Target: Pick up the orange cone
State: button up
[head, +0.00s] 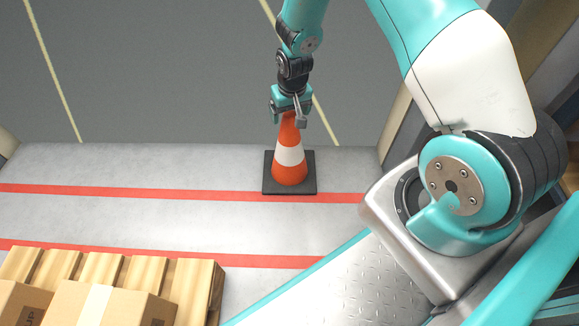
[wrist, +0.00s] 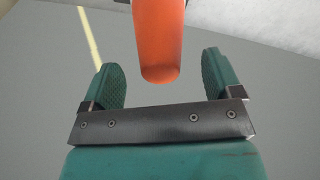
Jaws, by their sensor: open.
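The orange cone (head: 289,170) has a white band and stands upright on a square black base (head: 289,190), on the light floor in the middle of the head view. My gripper (head: 291,108) is at the cone's top, pointing down, and partly hides the tip. In the wrist view the orange cone top (wrist: 158,45) shows between and ahead of the two teal fingers of my gripper (wrist: 165,78). The fingers are open, with a visible gap on each side of the cone. Neither finger appears to touch it.
Cardboard boxes (head: 100,305) sit on a wooden pallet (head: 205,285) at the lower left. Red lines (head: 180,192) cross the light floor. The floor around the cone is clear. A beige upright (head: 398,125) stands to its right, behind my arm.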

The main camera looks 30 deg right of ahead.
jog(key=f, duration=0.1)
jog(key=f+b, duration=0.1)
jog(key=f, duration=0.1)
jog(key=shift+w+f+b, duration=0.25)
jog(key=shift+b, duration=0.15)
jog(key=shift+r, duration=0.1)
grip_shut()
jog(key=shift+r, duration=0.15)
